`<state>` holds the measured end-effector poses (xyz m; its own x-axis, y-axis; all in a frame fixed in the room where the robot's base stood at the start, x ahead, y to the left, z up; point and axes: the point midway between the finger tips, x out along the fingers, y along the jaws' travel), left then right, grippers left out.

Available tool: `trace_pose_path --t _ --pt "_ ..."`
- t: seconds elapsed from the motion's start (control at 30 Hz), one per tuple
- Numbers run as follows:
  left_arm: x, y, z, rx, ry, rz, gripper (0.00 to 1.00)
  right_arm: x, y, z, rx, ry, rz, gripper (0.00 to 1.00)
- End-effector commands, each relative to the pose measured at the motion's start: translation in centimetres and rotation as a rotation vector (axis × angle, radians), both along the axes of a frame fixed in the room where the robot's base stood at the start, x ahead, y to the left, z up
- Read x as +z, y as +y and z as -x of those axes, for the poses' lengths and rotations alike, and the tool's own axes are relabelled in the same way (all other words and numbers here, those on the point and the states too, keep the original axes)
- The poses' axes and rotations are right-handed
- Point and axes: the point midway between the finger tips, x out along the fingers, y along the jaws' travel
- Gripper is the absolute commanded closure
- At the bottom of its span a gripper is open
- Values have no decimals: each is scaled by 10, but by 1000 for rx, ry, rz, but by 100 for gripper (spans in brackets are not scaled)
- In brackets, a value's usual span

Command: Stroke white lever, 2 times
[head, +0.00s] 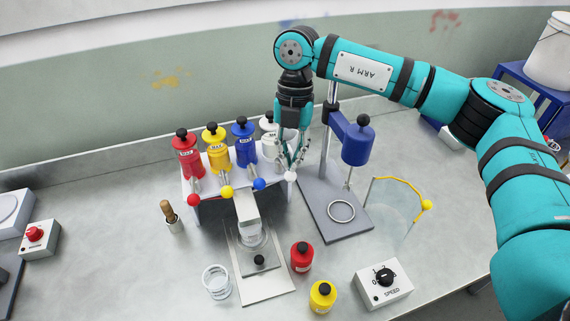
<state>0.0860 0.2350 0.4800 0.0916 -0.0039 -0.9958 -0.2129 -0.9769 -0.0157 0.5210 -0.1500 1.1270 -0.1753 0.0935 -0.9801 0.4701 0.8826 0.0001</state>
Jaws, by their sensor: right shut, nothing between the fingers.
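The white lever ends in a white ball (290,176) at the right end of the nozzle gantry (240,204), beside levers with red, yellow and blue balls. My right gripper (291,166) points down with shut fingertips just above the white ball. I cannot tell whether they touch it. The white bottle (268,146) stands behind the gripper and is partly hidden by it. Red (187,156), yellow (215,149) and blue (244,144) bottles stand to its left on the gantry. A clear vessel (256,245) is under the nozzle. My left gripper is not in view.
A stirrer stand with a blue motor head (357,142) rises right of my right gripper. A small red bottle (301,257), a yellow bottle (322,296), a glass beaker (217,281) and a speed dial box (384,284) stand in front. A brush (170,214) stands left of the gantry.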

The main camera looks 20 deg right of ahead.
Motion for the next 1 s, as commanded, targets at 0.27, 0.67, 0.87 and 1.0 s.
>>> trace_pose_path --t 0.27,0.67,0.87,1.0 --pt "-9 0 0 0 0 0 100 -13 0 0 0 1 0 100" --pt "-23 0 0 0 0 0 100 -33 0 0 0 0 0 100" --pt "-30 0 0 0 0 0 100 -43 0 0 0 0 0 100" --pt "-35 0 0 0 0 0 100 -50 0 0 0 0 0 100"
